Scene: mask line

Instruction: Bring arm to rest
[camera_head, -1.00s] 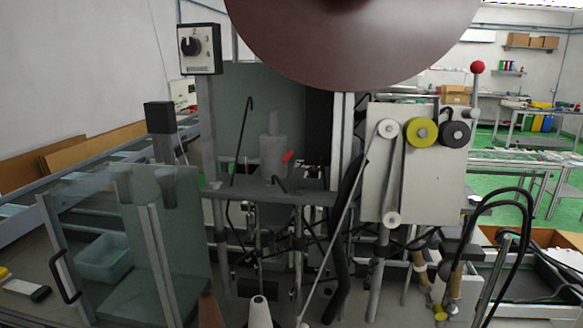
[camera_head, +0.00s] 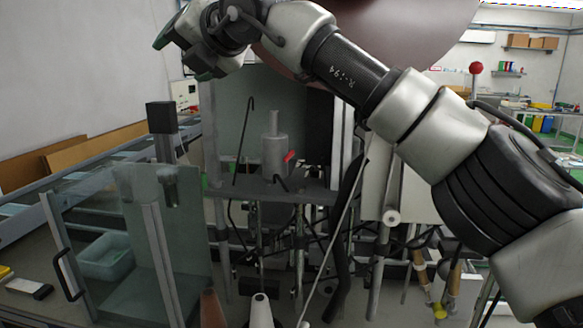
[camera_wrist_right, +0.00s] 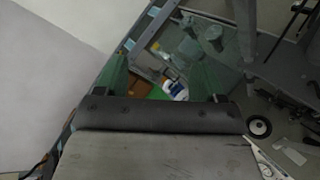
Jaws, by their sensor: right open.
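My right arm (camera_head: 400,105) reaches in from the lower right of the head view, up across the machine to the upper left. Its open right gripper (camera_head: 181,56) is in front of the control box with the dial, which it hides. In the right wrist view, the two green fingers stand apart with the gap between them (camera_wrist_right: 160,78) empty of any held object. A white bottle-like item (camera_wrist_right: 175,90) shows beyond the gap. My left gripper is in neither view.
The machine's clear guard door (camera_head: 170,240) with a black handle stands at lower left, with a pale bin (camera_head: 104,257) behind it. A grey cylinder (camera_head: 274,157) stands mid-machine. A large brown disc (camera_head: 420,30) is at the top. A red ball knob (camera_head: 476,68) is at right.

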